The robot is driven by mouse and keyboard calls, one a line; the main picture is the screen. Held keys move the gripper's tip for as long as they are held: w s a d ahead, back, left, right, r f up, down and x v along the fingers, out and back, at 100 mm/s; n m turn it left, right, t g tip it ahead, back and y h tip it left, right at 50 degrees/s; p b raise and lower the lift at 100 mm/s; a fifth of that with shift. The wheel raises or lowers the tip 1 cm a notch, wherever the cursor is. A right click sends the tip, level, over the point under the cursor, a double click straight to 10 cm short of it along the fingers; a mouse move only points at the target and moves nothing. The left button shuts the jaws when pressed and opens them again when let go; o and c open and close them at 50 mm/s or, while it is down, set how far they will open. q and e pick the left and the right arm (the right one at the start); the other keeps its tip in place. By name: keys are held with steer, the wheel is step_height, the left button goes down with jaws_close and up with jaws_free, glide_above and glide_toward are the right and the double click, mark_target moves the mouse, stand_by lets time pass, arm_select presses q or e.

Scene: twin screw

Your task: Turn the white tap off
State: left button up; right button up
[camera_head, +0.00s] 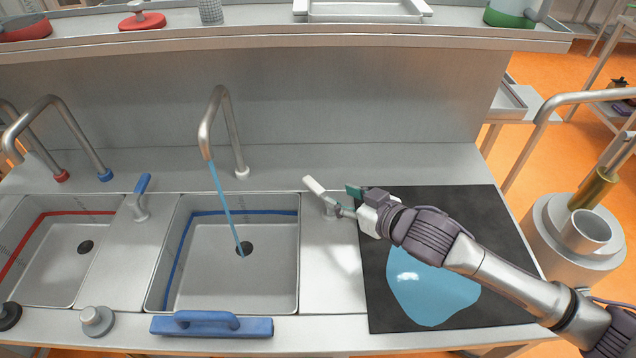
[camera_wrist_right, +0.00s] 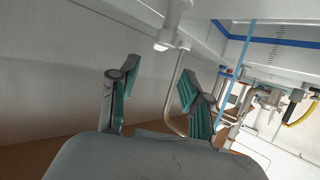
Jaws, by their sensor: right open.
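The white tap handle (camera_head: 314,186) stands on the counter just right of the middle sink and tilts up to the left. The metal spout (camera_head: 220,115) with a white base ring (camera_head: 241,172) pours a blue stream of water (camera_head: 222,200) into the middle sink (camera_head: 200,275). My right gripper (camera_head: 346,201) is open with teal finger pads, just right of the handle and close to its base; I cannot tell whether they touch. In the right wrist view the open fingers (camera_wrist_right: 158,85) have nothing between them, and the white handle (camera_wrist_right: 174,22) shows above them. My left gripper is not in view.
A black mat (camera_head: 385,315) with a blue puddle (camera_head: 425,290) lies under my right arm. A blue-handled tap (camera_head: 140,195) stands left of the middle sink. A blue trowel-like tool (camera_head: 210,325) lies at the front edge. A shelf (camera_head: 250,35) runs along the back.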

mark_target(315, 184)
steer(key=p+x, duration=0.1)
steer(key=x, duration=0.8)
steer(key=shift+w+a+f, duration=0.1)
steer(key=shift+a+f, duration=0.05)
steer(key=shift+c, duration=0.8)
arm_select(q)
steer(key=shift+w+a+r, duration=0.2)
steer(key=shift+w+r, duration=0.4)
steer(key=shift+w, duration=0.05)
arm_select(e)
jaws_close()
